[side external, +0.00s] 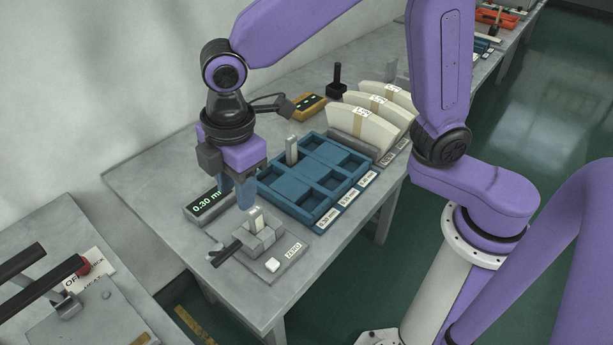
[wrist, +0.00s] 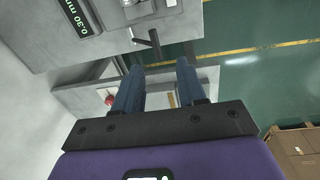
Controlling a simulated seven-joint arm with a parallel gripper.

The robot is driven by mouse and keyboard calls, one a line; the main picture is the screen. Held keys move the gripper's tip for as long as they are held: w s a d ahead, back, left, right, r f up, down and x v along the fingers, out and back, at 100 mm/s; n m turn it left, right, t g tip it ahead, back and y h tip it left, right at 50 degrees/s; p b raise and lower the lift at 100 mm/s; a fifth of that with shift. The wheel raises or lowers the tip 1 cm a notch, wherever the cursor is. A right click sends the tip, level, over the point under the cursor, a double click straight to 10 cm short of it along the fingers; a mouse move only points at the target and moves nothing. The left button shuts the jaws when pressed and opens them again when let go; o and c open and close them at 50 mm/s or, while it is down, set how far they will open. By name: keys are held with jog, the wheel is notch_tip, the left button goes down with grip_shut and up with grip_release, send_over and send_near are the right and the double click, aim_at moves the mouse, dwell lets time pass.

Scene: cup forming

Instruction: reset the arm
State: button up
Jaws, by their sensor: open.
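My gripper (side external: 237,192) hangs above the left end of the grey workbench, over the gauge fixture and beside the blue tray. Its two blue fingers are apart with nothing between them. In the wrist view the open fingers (wrist: 157,82) point out past the bench edge, toward the floor and a second bench. The gauge fixture (side external: 262,240) has a light block upright in its jaws, a dark lever and a label reading ZERO. The gauge display (side external: 208,204) reads 0.30 mm and is partly hidden by my gripper.
The blue tray (side external: 285,203) has several compartments, and one light metal block (side external: 292,150) stands in it. Curved white stacks (side external: 365,118), a yellow device (side external: 309,106) and a black-handled tool (side external: 337,82) stand behind. A separate bench (side external: 60,290) with black handles is at lower left.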

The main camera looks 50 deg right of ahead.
jog(key=s+d+m, duration=0.4)
jog(key=s+d, duration=1.3)
jog(key=d, duration=0.5)
jog(key=shift+s+f+m+g, duration=0.35)
jog(key=shift+f+m+g, duration=0.05)
jog(key=shift+f, duration=0.05)
dwell(1.7)
